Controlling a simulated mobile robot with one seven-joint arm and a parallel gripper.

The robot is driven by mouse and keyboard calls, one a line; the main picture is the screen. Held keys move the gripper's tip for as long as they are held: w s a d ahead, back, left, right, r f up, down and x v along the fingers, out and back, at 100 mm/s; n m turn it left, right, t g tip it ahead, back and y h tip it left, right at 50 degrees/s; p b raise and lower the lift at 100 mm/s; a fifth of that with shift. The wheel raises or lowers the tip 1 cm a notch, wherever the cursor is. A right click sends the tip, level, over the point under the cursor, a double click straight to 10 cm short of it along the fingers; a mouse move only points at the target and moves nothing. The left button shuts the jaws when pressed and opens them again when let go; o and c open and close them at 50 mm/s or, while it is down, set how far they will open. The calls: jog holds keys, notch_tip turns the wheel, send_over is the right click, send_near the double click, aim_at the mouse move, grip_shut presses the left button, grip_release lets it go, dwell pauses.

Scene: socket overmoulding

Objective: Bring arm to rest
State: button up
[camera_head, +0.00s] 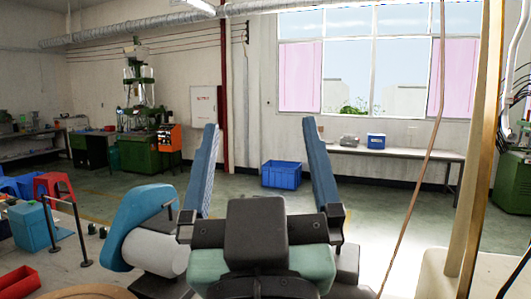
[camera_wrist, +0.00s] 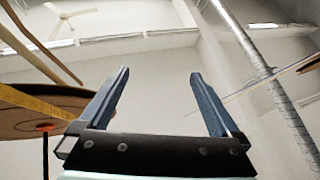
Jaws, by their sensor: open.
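My gripper (camera_head: 262,140) is raised in front of the head camera, its two long blue fingers apart and pointing up. Nothing is between the fingers. The wrist view also shows my gripper (camera_wrist: 158,85) open and empty, with the pale wall and ceiling beyond it. My arm's wrist parts fill the lower middle of the head view and hide the floor behind them.
A wooden post (camera_head: 478,140) and a hanging cable (camera_head: 425,150) stand close on the right. A blue crate (camera_head: 281,175) sits on the floor near the far wall. A red stool (camera_head: 54,187) and green machine (camera_head: 138,150) are left. The middle floor is clear.

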jog(key=s+r+m+t, duration=0.1)
jog(key=s+r+t, duration=0.1)
jog(key=s+r, duration=0.3)
jog(key=shift+d+r+t+h, duration=0.25)
jog(key=shift+r+t+h, duration=0.15)
jog(key=shift+r, duration=0.1)
jog(key=shift+w+f, duration=0.1)
dwell(0.3)
